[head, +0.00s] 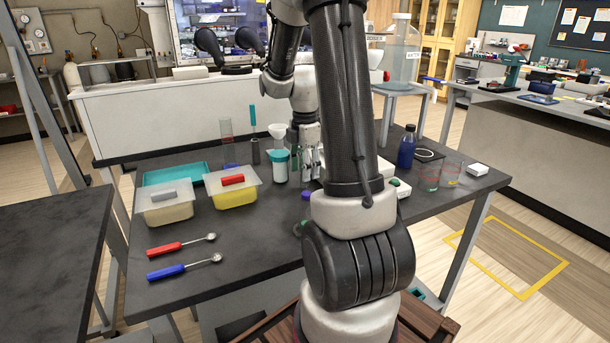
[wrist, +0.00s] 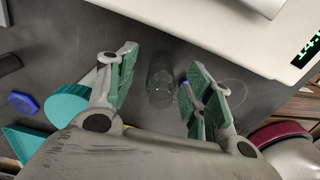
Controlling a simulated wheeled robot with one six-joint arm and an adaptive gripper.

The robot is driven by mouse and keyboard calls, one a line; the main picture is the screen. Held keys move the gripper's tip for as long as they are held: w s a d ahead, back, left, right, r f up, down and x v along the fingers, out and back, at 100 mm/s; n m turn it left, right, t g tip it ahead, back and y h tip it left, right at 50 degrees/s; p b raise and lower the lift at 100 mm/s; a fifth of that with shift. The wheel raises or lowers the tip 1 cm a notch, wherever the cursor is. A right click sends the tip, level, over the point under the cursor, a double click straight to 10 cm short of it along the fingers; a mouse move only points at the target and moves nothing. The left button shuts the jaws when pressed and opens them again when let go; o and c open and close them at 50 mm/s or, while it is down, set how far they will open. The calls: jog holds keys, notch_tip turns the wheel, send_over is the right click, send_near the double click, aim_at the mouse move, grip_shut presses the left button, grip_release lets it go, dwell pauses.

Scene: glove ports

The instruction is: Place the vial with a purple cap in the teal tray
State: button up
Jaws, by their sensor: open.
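In the head view a small purple cap (head: 306,195) shows beside my arm; the body under it is hidden by the arm. The teal tray (head: 176,173) lies at the back left of the table, partly behind two lidded tubs; a teal corner (wrist: 22,144) shows at the lower left of the wrist view. My gripper (head: 308,168) is low over the table, right of the teal-lidded jar. In the wrist view its fingers (wrist: 160,92) are apart, with a clear glass vessel (wrist: 160,78) in view between them. A bit of purple (wrist: 183,83) shows beside the right finger, mostly hidden.
The teal-lidded jar (head: 280,166) and a dark cylinder (head: 255,151) stand left of my gripper. A white device with a display (wrist: 275,40) is at the wrist view's upper right. A blue bottle (head: 406,147) and glass beakers (head: 429,178) stand to the right. The front left tabletop holds two spoons.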

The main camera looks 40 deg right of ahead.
jog(key=shift+f, duration=0.6)
jog(key=c, duration=1)
